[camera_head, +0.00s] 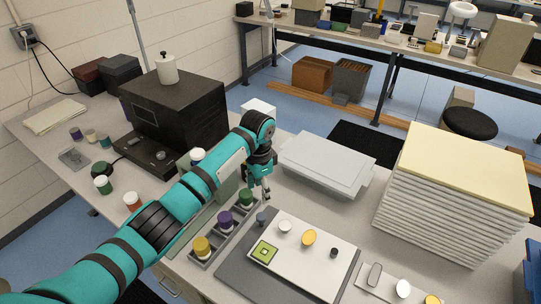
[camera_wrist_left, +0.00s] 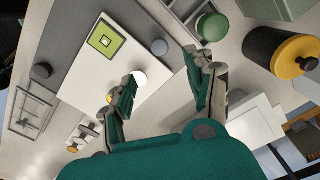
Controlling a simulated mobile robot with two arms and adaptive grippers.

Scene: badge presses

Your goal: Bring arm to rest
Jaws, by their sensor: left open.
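My left arm (camera_head: 160,215) comes in from the lower left and reaches over the table. My left gripper (camera_head: 265,193) points down, open and empty, above the bench between the green-capped jar (camera_head: 246,198) and the pale lidded box (camera_head: 325,165). In the left wrist view its two fingers (camera_wrist_left: 161,66) stand apart with nothing held between them. The white board (camera_head: 290,262) with a green square (camera_head: 263,253), a white disc (camera_head: 285,227) and a yellow disc (camera_head: 309,238) lies in front of the gripper. My right gripper is not in view.
A dark press-like machine (camera_head: 180,112) stands behind the arm. A rack (camera_head: 205,262) holds yellow, purple and green jars close beside the arm. A tall stack of white sheets (camera_head: 440,215) stands at the right. Small jars sit at the left.

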